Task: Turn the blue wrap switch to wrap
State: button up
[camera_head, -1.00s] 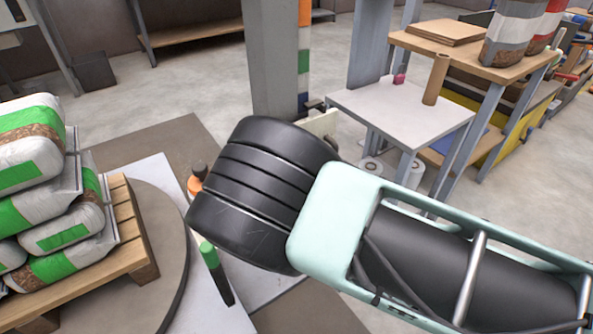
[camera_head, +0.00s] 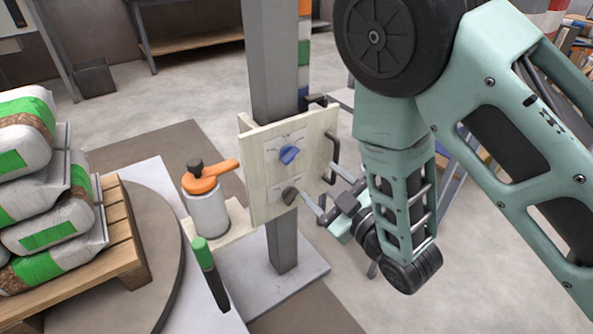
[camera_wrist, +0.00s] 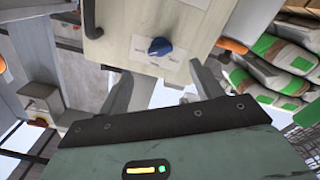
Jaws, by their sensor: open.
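The blue wrap switch (camera_head: 288,154) is a knob on the upper part of a pale panel (camera_head: 260,205) fixed to a grey post. Its labels are too small to read. In the wrist view the blue switch (camera_wrist: 160,46) stands just beyond the fingertips, roughly centred between them. My gripper (camera_head: 322,183) is open and empty, at the lower right of the panel in the head view. It is apart from the switch. The fingers also show in the wrist view (camera_wrist: 160,70), spread wide.
A dark knob (camera_head: 290,195) sits below the blue switch. A black handle (camera_head: 333,158) is on the panel's right edge. An orange-topped canister (camera_head: 207,210) and a green-tipped post (camera_head: 211,270) stand left. Stacked bags (camera_head: 45,215) lie on a pallet (camera_head: 122,240).

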aim_at(290, 155)
jog(key=b, duration=0.2)
jog(key=w+b, duration=0.1)
jog(key=b, duration=0.2)
jog(key=shift+a+f, duration=0.25)
jog(key=shift+a, duration=0.1)
jog(key=b, duration=0.2)
jog(key=shift+w+b, duration=0.1)
jog(key=shift+b, duration=0.3)
jog(key=x, duration=0.3)
jog(key=b+x, duration=0.1)
jog(key=x, duration=0.2)
jog(key=b+x, duration=0.1)
jog(key=x, duration=0.1)
jog(key=shift+w+a+r, duration=0.25)
jog(key=shift+w+r, duration=0.05)
jog(key=c, duration=1)
